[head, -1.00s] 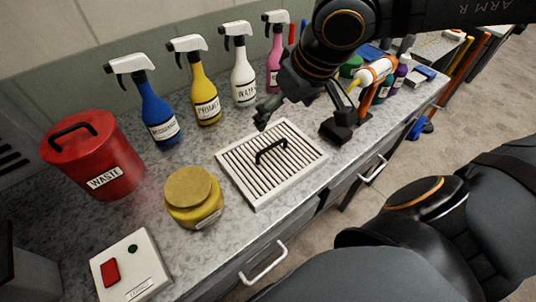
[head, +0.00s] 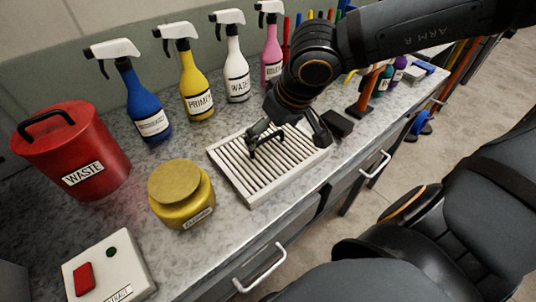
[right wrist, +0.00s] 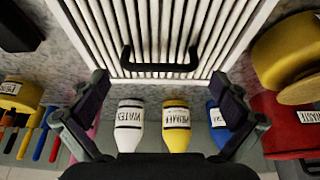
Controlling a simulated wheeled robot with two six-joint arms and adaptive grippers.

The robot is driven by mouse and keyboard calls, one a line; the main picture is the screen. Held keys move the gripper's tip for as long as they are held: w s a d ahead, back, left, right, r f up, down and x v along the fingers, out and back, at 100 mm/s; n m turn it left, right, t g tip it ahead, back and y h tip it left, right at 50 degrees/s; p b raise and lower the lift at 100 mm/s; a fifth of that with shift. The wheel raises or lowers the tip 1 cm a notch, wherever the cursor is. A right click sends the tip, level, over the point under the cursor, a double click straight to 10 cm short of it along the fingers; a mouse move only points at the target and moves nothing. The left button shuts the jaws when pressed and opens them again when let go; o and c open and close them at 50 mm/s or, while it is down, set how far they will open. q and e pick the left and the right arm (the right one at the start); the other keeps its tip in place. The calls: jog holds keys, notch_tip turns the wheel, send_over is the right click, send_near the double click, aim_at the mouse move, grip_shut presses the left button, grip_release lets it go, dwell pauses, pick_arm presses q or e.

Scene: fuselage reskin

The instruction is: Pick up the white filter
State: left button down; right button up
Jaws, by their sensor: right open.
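The white filter (head: 245,183) is a slatted panel in a white frame, lying flat on the grey counter. A black handle (head: 266,146) stands up from its middle. My right gripper (head: 288,140) is open above the filter, close to the handle, with its fingers spread apart. In the right wrist view the filter (right wrist: 92,30) fills the top middle. Its handle (right wrist: 160,67) shows whole between the open fingertips of my right gripper (right wrist: 160,88), with nothing held. In the head view the gripper partly hides the filter's far right side. My left gripper is not in view.
A yellow jar (head: 182,195) stands left of the filter. Spray bottles, including a white one (head: 236,70), line the wall behind. A red waste bin (head: 75,155) and a white button box (head: 108,268) are at the left. A dark block (head: 339,123) sits close to the filter's right.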

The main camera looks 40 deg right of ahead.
aim_at(269, 139)
jog(key=p+x, duration=0.3)
jog(key=shift+d, duration=0.1)
jog(key=shift+f, duration=0.25)
jog(key=c, duration=1.5)
